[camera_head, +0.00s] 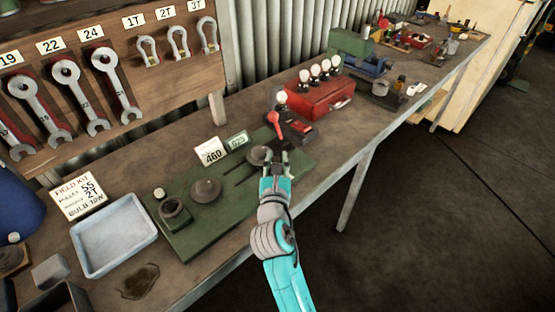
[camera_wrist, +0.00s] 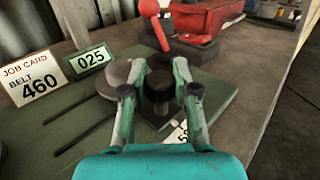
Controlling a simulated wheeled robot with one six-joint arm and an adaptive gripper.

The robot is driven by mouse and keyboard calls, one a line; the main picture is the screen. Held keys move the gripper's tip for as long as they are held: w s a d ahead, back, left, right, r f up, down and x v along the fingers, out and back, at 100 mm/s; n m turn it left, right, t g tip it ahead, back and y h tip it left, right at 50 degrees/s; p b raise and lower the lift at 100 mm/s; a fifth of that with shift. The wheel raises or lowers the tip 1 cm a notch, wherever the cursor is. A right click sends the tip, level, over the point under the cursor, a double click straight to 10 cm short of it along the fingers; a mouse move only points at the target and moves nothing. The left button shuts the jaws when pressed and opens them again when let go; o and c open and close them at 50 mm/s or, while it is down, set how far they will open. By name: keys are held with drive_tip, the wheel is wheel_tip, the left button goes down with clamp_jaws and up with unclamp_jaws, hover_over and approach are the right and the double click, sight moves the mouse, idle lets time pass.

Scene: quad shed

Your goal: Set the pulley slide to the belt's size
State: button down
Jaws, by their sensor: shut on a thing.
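A green baseboard (camera_head: 240,181) lies on the bench with dark slots in it. A round grey pulley (camera_head: 206,190) sits near its middle, and a second grey disc (camera_head: 259,155) sits by the right end of the slots. My gripper (camera_head: 274,160) is over the board's right end. In the wrist view my gripper (camera_wrist: 159,76) is shut on a dark round knob (camera_wrist: 159,82), a finger on each side. A white job card (camera_wrist: 36,78) reads BELT 460. A green readout card (camera_wrist: 91,60) reads 025. A partly hidden label (camera_wrist: 181,130) lies under the right finger.
A red-handled lever (camera_head: 275,124) stands just behind my gripper, close to a red box (camera_head: 320,98) with bulbs. A pale blue tray (camera_head: 114,234) is left of the board. Wrenches (camera_head: 70,80) hang on the back panel. Open floor lies right of the bench.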

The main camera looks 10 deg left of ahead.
drive_tip(key=s+a, duration=0.3)
drive_tip(key=s, duration=0.1)
drive_tip(key=shift+s+a+f, duration=0.1)
drive_tip(key=shift+s+a, duration=0.25)
drive_tip(key=shift+s, duration=0.05)
drive_tip(key=c, duration=0.8)
unclamp_jaws()
drive_tip(key=shift+s+a, duration=0.1)
drive_tip(key=shift+c, duration=0.2)
drive_tip(key=s, duration=0.4)
drive_tip(key=s+d, duration=0.1)
drive_tip(key=s, duration=0.7)
drive_tip(key=shift+d, duration=0.3)
